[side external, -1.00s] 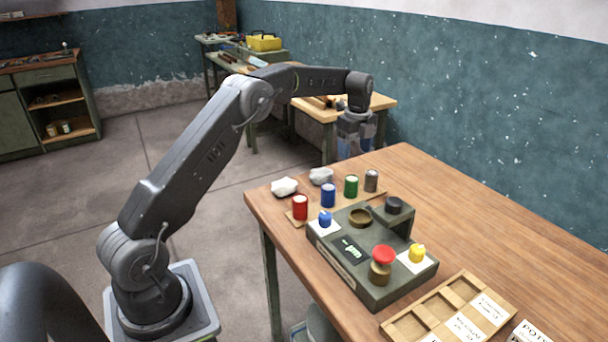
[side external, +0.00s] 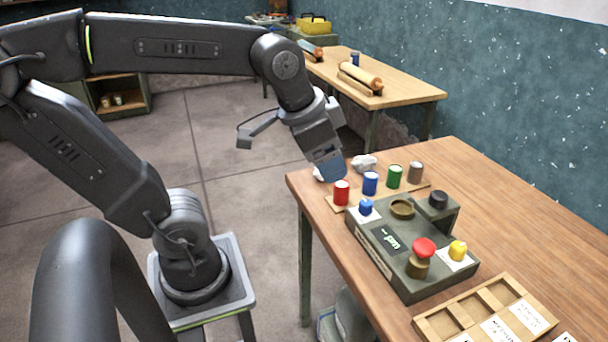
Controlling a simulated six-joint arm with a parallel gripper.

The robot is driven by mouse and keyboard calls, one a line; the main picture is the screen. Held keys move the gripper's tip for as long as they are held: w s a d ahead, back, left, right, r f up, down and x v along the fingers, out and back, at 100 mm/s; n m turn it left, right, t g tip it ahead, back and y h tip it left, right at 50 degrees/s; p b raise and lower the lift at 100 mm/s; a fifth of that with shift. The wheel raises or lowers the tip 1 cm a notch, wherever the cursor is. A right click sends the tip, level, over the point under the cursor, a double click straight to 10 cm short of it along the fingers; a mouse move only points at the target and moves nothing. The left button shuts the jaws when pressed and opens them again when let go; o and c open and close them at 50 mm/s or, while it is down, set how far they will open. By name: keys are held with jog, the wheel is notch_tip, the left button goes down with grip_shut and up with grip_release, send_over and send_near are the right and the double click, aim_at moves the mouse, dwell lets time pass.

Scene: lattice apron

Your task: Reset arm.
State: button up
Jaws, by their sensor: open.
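My gripper (side external: 330,172) is at the table's left corner in the side external view, pointing down and to the right. Its blue fingers are just above or in front of a white lump, which they partly hide; I cannot tell whether they touch it. No object shows held in the jaws. A second white lump (side external: 363,163) lies behind the fingers. The red can (side external: 341,193) stands just to their right.
A control box (side external: 395,270) with a red button (side external: 424,248) and yellow knob (side external: 458,250) is in front. A wooden tray (side external: 435,328) lies nearer. The table's right side is bare.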

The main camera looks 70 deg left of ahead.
jog(key=s+f, duration=0.1)
jog(key=s+n, duration=0.1)
jog(key=s+d+f+n, duration=0.1)
jog(key=s, duration=0.1)
jog(key=shift+f+t, duration=0.3)
